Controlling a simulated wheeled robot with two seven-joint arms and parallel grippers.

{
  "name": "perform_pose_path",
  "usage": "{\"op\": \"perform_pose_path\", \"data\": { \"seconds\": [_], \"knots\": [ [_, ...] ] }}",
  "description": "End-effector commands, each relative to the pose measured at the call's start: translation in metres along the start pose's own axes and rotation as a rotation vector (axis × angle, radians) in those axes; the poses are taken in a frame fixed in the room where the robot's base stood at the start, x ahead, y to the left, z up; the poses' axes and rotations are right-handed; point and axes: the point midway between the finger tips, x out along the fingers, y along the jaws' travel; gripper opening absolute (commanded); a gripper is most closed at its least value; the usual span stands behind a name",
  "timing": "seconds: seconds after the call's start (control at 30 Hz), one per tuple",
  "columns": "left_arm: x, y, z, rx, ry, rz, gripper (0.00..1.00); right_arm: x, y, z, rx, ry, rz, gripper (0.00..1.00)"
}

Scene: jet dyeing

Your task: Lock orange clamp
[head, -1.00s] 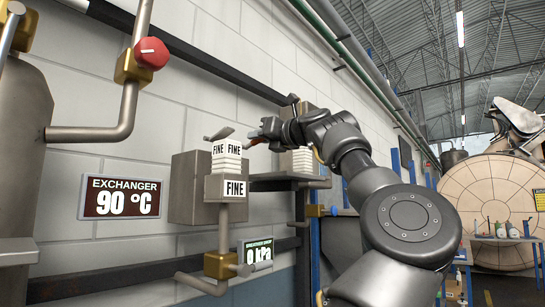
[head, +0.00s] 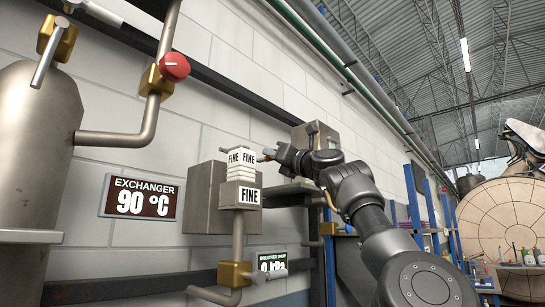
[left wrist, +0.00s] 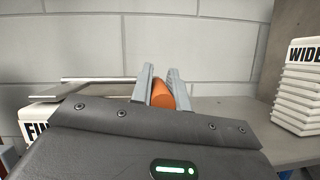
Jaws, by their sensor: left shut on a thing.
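My left gripper (left wrist: 162,88) has its two grey fingers closed around an orange cylindrical handle (left wrist: 162,96), which I take to be the orange clamp's grip. In the head view the left gripper (head: 267,155) is just right of the top of the white FINE filter stack (head: 241,165). A flat grey metal bar (left wrist: 95,80) lies nearly level over the FINE stack in the left wrist view. The joint between bar and orange handle is hidden behind the fingers. The stack sits in a grey metal holder (head: 238,196). My right gripper is not in view.
A white WIDE stack (left wrist: 300,85) stands on the grey shelf (left wrist: 225,107) to the right. A valve with a red knob (head: 174,66) and pipes are at upper left. The EXCHANGER 90 °C display (head: 140,197) hangs on the wall. A brass fitting (head: 234,273) is below the holder.

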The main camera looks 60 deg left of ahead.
Motion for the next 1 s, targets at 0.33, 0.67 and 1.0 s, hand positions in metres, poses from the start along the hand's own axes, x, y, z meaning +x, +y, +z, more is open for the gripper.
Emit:
{"op": "perform_pose_path", "data": {
  "seconds": [0.33, 0.67, 1.0],
  "knots": [
    [0.001, 0.001, 0.001, 0.0, -0.001, 0.0, 0.39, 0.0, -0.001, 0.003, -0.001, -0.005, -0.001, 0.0],
    [-0.008, 0.0, -0.001, 0.0, -0.001, 0.0, 0.39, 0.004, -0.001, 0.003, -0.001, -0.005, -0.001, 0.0],
    [-0.072, -0.001, -0.002, 0.0, -0.002, -0.001, 0.39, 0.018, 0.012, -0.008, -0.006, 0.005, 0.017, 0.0]
  ]
}}
